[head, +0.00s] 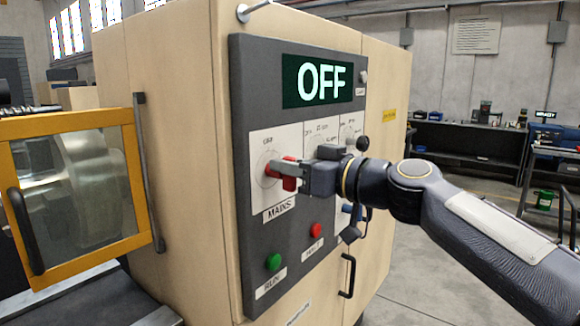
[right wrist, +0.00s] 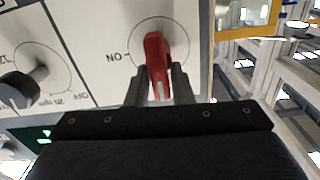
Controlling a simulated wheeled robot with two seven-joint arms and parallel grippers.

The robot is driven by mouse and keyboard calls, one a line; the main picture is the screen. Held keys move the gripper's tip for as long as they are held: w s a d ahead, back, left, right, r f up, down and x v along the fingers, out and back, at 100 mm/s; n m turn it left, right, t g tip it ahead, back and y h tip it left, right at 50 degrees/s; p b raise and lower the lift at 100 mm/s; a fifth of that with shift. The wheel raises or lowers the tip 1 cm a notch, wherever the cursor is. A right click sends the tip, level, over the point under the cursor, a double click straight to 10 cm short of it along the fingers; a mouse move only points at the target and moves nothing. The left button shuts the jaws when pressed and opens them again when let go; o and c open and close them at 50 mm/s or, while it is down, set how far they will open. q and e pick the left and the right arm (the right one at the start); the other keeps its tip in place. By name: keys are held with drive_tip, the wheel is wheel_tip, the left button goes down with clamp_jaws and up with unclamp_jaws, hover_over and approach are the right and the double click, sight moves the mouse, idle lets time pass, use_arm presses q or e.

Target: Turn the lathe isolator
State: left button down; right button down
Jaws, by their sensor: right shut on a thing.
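The lathe isolator is a red handle (head: 289,182) on a white plate above the MAINS label on the dark grey panel (head: 240,120). In the right wrist view the red handle (right wrist: 155,60) stands roughly upright in the picture, with an ON mark to its left. My right gripper (head: 284,168) reaches in from the right and is shut on the handle, with one finger on each side of it in the right wrist view (right wrist: 161,88). The display (head: 318,81) at the panel's top reads OFF. My left gripper is not in view.
Other dials share the panel; a black knob (right wrist: 18,90) shows in the wrist view. Below are a green RUN button (head: 273,262) and a red button (head: 316,230). A yellow-framed guard door (head: 70,125) stands at left. Open floor lies at right, before dark workbenches (head: 465,145).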

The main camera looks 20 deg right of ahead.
drive_tip(key=shift+f+m, duration=0.1)
drive_tip(key=shift+m, duration=0.2)
drive_tip(key=m, duration=0.1)
drive_tip(key=m+b, duration=0.1)
drive_tip(key=m, duration=0.1)
drive_tip(key=shift+w+d+f, duration=0.15)
drive_tip(key=shift+w+d+f+m, duration=0.1)
drive_tip(key=shift+f+m, duration=0.1)
drive_tip(key=shift+m, duration=1.65)
drive_tip(key=shift+w+d+f+m, duration=0.1)
drive_tip(key=shift+f+m, duration=0.1)
drive_tip(key=shift+m, duration=1.7)
drive_tip(key=shift+w+d+f+m, duration=0.1)
drive_tip(key=shift+f+m, duration=0.1)
drive_tip(key=shift+m, duration=1.65)
drive_tip(key=shift+f+m, duration=0.2)
drive_tip(key=shift+m, duration=1)
drive_tip(key=c, duration=1.6)
unclamp_jaws()
drive_tip(key=shift+o, duration=1)
drive_tip(key=shift+r, duration=0.15)
drive_tip(key=shift+d, duration=0.1)
